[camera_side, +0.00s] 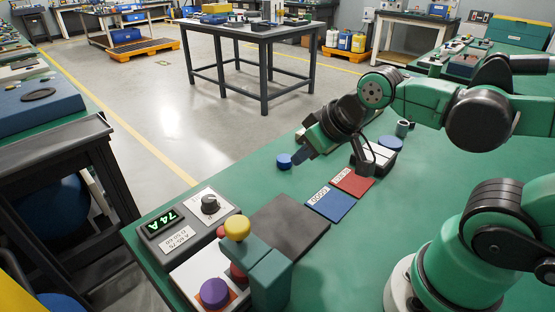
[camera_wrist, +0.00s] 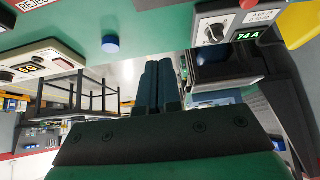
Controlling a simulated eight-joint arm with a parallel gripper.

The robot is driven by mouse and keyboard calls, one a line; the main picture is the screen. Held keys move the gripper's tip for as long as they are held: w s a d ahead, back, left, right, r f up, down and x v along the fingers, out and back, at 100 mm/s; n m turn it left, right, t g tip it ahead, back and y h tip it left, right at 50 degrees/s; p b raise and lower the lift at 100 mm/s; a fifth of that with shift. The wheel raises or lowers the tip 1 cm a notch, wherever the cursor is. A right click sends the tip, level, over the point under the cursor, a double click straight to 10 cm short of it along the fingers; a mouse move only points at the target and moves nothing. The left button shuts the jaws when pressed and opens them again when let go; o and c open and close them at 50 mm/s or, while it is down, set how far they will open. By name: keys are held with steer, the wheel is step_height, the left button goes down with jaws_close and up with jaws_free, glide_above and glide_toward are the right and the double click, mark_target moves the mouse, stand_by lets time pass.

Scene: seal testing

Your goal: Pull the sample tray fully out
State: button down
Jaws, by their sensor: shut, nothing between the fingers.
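My gripper (camera_side: 303,156) is shut and empty, held above the green bench near its far edge. In the wrist view its two dark fingers (camera_wrist: 160,85) lie together in the middle. The test station stands at the near left, well apart from my gripper. I cannot tell for sure which part is the sample tray. A flat dark grey slab (camera_side: 287,226) lies right of the station.
A control box (camera_side: 182,222) with a dial and a green "74 A" display stands behind the press. A blue pad (camera_side: 329,204) and a red pad (camera_side: 352,184) lie mid-bench. A blue disc (camera_side: 284,161) sits near my fingers.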

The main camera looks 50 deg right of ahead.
steer(key=c, duration=1)
jaws_free()
steer(key=shift+a, duration=0.1)
steer(key=shift+c, duration=0.2)
steer(key=o, duration=0.3)
steer(key=shift+w+a+r, duration=0.1)
steer(key=shift+w+a, duration=0.15)
steer(key=shift+o, duration=0.8)
steer(key=w+a+m+g, duration=0.3)
steer(key=a+m+g, duration=0.1)
steer(key=a, duration=0.2)
steer(key=shift+w+a+f+m+y, duration=0.15)
steer(key=shift+w+f+m+y, duration=0.15)
steer(key=shift+f+m+y, duration=0.1)
steer(key=m+g, duration=0.3)
steer(key=m, duration=0.1)
glide_above(223, 230)
steer(key=f, duration=0.3)
steer(key=shift+d+f+h, duration=0.2)
steer(key=shift+d+h, duration=0.05)
steer(key=shift+h, duration=0.15)
steer(key=shift+a+f, duration=0.25)
steer(key=shift+f, duration=2.75)
